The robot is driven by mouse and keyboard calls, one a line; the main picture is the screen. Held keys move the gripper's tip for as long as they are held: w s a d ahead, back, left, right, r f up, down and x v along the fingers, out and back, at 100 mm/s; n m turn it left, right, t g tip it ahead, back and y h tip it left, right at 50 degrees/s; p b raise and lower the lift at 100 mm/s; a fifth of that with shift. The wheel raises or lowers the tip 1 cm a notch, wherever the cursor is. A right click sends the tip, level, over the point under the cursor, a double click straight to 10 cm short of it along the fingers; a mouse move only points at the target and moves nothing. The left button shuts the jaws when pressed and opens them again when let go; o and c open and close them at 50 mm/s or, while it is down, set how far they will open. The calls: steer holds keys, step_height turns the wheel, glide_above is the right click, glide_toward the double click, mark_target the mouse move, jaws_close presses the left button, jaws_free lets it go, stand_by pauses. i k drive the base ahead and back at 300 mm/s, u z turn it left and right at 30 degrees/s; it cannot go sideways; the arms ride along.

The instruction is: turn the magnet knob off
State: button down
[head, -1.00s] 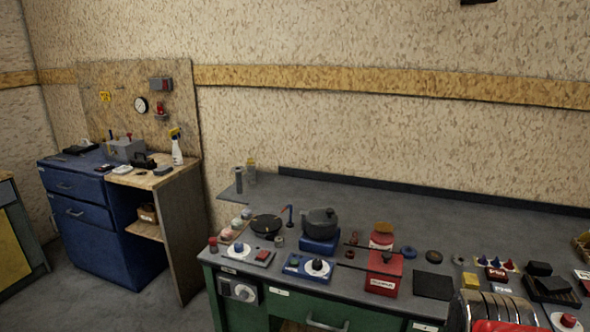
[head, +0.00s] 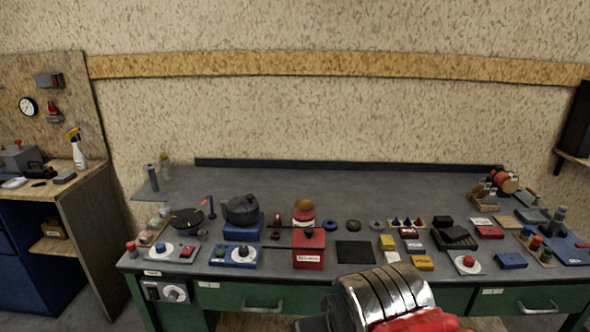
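Several knobs show on the bench in the head view, but the labels are too small to read, so I cannot tell which is the magnet knob. A blue box (head: 219,254) carries a white dial with a dark knob (head: 243,252). A grey box to its left has a white dial with a blue knob (head: 161,247). A red box (head: 309,260) with a white label has a knob on top. A grey panel on the bench front has a round pale knob (head: 174,294). A white plate at right bears a red knob (head: 468,260). My gripper's fingers are not in view.
My own ribbed metal and red part covers the bottom centre. The green bench's grey top (head: 345,196) is clear along the back. A black pot (head: 241,209) stands on a blue base. A wooden-topped side bench (head: 88,178) stands at left, with floor between.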

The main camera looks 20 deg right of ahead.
mark_target(470, 261)
steer(key=z, duration=1.55)
